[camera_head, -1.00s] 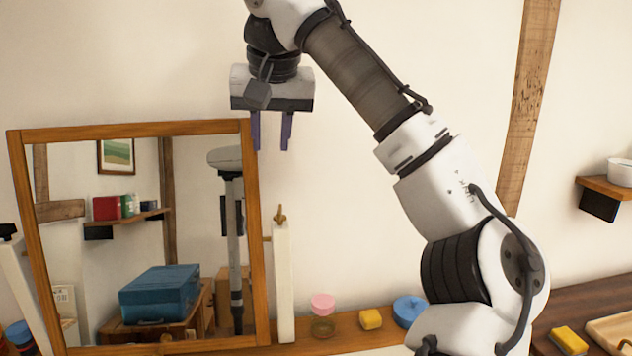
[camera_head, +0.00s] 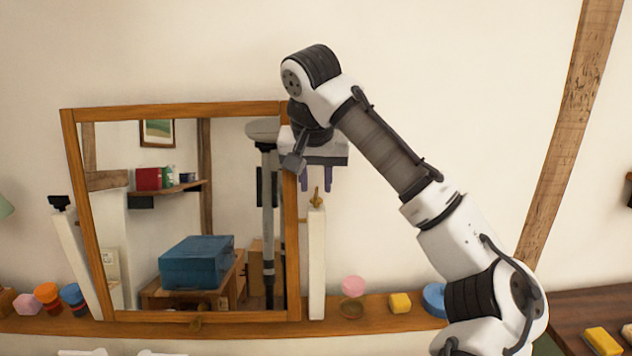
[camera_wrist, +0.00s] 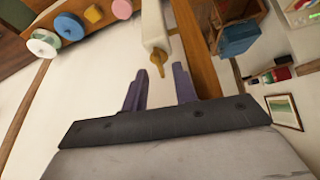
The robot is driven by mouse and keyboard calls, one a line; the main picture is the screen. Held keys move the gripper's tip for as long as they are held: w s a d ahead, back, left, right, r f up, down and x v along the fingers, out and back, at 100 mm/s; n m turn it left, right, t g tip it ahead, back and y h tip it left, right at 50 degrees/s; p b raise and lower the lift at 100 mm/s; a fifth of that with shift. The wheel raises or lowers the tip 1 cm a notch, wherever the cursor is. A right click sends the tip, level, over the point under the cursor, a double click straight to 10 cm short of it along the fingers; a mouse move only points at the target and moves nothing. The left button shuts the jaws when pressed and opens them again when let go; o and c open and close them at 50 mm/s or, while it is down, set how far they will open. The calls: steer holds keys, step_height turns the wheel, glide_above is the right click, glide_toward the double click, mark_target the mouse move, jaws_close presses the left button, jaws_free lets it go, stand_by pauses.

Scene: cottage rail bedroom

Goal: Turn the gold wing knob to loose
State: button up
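The gold wing knob (camera_head: 317,197) stands on top of the white post at the right side of the wood-framed mirror (camera_head: 292,255). It also shows in the wrist view (camera_wrist: 158,61), at the end of the white post. My gripper (camera_head: 316,184) points down just above the knob in the head view, its purple fingers spread. In the wrist view the fingers (camera_wrist: 161,82) are apart with nothing between them, and the knob lies just beyond the fingertips. I cannot tell whether they touch it.
The mirror frame is close on the left of my gripper. The white post (camera_head: 317,265) stands on a wooden shelf (camera_head: 250,329). A pink-lidded jar (camera_head: 352,287), a yellow block (camera_head: 400,303) and a blue round thing (camera_head: 434,300) stand right of it. The wall space right of the post is clear.

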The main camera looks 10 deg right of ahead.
steer(key=shift+x, duration=0.9)
jaws_close()
